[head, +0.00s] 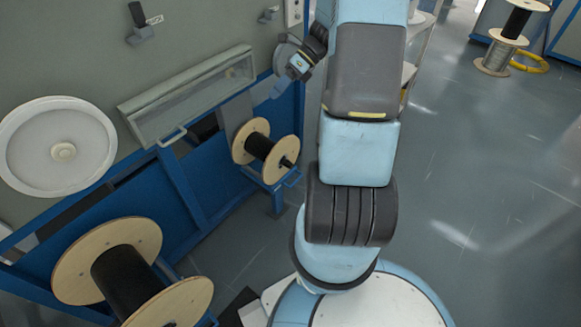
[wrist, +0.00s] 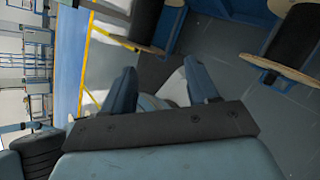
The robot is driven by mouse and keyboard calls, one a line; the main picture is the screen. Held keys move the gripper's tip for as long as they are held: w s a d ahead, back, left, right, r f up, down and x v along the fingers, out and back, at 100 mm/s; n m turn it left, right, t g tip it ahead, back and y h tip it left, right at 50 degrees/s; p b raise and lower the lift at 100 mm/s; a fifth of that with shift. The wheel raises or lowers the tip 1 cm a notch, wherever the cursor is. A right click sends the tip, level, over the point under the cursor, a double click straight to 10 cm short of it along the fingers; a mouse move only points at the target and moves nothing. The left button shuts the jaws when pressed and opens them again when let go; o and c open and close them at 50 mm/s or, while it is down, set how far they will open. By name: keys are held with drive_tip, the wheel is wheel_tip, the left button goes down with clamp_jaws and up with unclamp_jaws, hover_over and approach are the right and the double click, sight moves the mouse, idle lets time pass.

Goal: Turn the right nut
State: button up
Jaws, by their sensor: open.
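My gripper (wrist: 160,70) is open in the wrist view, with two blue-grey fingers apart and nothing between them. In the head view my arm reaches up and its wrist end is beside the wall at top centre; the fingers are too small to make out there. A small dark nut-like end (head: 287,162) shows on the shaft of the right black spool (head: 260,147). A pale round knob (head: 64,151) sits at the centre of a white disc (head: 40,172) on the wall at left. I cannot tell which is the right nut. My gripper is apart from both.
A large wooden spool (head: 125,240) stands at lower left on the blue frame (head: 190,190). A clear-fronted box with a handle (head: 190,95) juts from the wall. Open grey floor (head: 480,190) lies to the right, with a wire spool (head: 497,55) at the back.

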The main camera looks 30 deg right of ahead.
drive_tip(key=w+d+f+m+t+y, duration=0.25)
drive_tip(key=d+f+m, duration=0.35)
drive_tip(key=f+m, duration=0.4)
drive_tip(key=m+t+y, duration=0.1)
drive_tip(key=m+t, duration=0.5)
drive_tip(key=m, duration=0.4)
hover_over(292, 167)
drive_tip(key=s+d, duration=0.3)
drive_tip(key=s, duration=0.2)
wheel_tip(292, 167, down, 13)
drive_tip(key=s+d+f+m+t+h, duration=0.1)
drive_tip(key=s+f+m+t+h, duration=0.25)
drive_tip(key=f+m, duration=0.7)
drive_tip(key=s+f+m+t+h, duration=0.3)
drive_tip(key=f+m+t+h, duration=0.15)
drive_tip(key=f+m, duration=0.55)
drive_tip(key=shift+n+y, duration=0.35)
drive_tip(key=shift+n, duration=0.1)
drive_tip(key=x, duration=0.8)
drive_tip(key=f+x, duration=0.1)
drive_tip(key=x, duration=0.3)
drive_tip(key=shift+w+f, duration=0.1)
drive_tip(key=shift+w, duration=0.2)
drive_tip(key=c, duration=1)
drive_tip(key=shift+a, duration=0.25)
drive_tip(key=shift+c, duration=0.2)
drive_tip(key=shift+d, duration=0.2)
